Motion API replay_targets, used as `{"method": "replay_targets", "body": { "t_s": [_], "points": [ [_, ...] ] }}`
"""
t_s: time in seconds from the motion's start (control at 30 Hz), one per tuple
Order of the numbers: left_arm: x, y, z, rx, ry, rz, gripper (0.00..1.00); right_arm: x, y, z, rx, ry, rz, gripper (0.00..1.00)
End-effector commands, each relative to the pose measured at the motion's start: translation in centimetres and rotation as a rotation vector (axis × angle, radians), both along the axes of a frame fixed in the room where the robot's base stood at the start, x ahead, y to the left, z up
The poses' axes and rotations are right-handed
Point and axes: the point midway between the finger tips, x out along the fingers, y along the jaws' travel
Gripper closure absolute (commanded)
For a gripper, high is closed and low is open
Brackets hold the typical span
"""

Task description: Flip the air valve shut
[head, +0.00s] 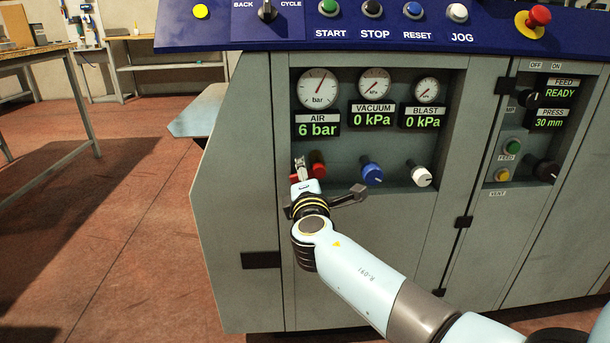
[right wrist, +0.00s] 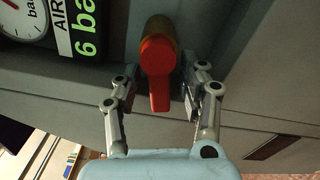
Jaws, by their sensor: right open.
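The air valve (head: 318,169) is a red knob on the recessed panel, below the air gauge (head: 318,89), whose display reads 6 bar. In the right wrist view, the valve's red lever (right wrist: 160,95) extends from its round hub (right wrist: 157,55) towards my palm. My right gripper (head: 306,166) is at the valve and partly hides it. In the right wrist view my right gripper (right wrist: 160,90) is open, one finger on each side of the lever. Gaps show between lever and fingers. My left gripper is out of view.
A blue knob (head: 372,173) and a white knob (head: 421,176) are to the right of the valve. The blue button console (head: 400,28) overhangs above. A workbench (head: 38,58) stands at far left, with open floor between.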

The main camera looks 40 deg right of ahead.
Motion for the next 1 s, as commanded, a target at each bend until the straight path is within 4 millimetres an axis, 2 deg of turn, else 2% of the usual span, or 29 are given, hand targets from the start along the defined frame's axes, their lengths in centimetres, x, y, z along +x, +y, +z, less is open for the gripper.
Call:
{"method": "replay_targets", "body": {
  "t_s": [0.23, 0.57, 1.0],
  "points": [
    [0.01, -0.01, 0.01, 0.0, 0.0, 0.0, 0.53, 0.08, -0.04, 0.0, 0.0, 0.0, 0.0, 0.58],
    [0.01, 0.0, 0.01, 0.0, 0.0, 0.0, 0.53, 0.05, -0.03, -0.01, 0.0, 0.0, 0.0, 1.0],
    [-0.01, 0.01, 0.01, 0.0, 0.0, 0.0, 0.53, -0.01, 0.01, -0.13, 0.001, 0.002, 0.0, 1.0]
  ]
}}
